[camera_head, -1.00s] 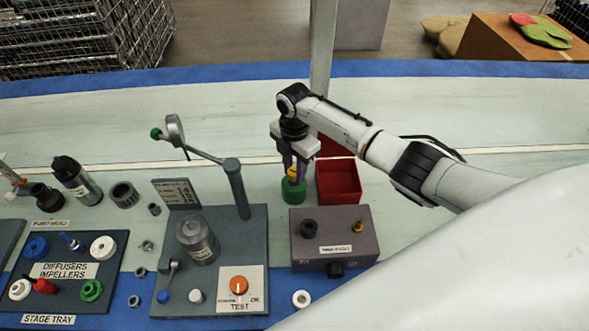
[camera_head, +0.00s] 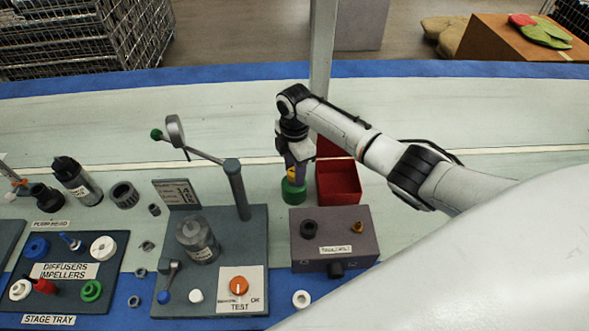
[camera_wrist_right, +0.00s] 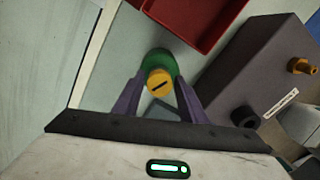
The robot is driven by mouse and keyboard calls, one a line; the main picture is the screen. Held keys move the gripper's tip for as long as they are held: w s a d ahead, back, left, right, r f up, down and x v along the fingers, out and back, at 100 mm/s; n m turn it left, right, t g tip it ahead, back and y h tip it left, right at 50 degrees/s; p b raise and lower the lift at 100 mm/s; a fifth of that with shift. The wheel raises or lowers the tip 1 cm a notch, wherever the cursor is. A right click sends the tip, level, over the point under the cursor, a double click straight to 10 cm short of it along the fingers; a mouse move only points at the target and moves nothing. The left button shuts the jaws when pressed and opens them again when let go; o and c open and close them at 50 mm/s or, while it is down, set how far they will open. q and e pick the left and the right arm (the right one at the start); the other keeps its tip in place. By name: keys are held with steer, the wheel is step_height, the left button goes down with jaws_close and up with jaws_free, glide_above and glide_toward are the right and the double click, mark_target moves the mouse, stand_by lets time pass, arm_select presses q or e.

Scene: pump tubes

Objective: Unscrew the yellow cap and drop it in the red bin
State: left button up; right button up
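The yellow cap (camera_head: 291,173) sits on top of a green round part (camera_head: 293,190) that stands on the bench. In the right wrist view the cap (camera_wrist_right: 159,82) is round with a dark slot, and the green part (camera_wrist_right: 157,60) shows behind it. My right gripper (camera_head: 297,176) points down at the cap. Its purple fingers (camera_wrist_right: 158,88) lie on either side of the cap, very close to it; whether they press on it cannot be told. The red bin (camera_head: 339,197) stands just right of the green part and looks empty. My left gripper is not in view.
A grey box (camera_head: 307,263) with a black knob and a brass fitting stands in front of the bin. A test stand (camera_head: 257,222) with a post and lever is to the left. A stage tray (camera_head: 118,243) holds several coloured parts. The bench behind is clear.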

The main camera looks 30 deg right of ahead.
steer(key=m, duration=0.3)
steer(key=shift+m, duration=0.4)
steer(key=m, duration=0.7)
steer(key=shift+m, duration=0.3)
steer(key=m, duration=0.3)
steer(key=shift+m, duration=0.4)
steer(key=c, duration=0.9)
steer(key=n, duration=0.3)
steer(key=shift+n, duration=0.3)
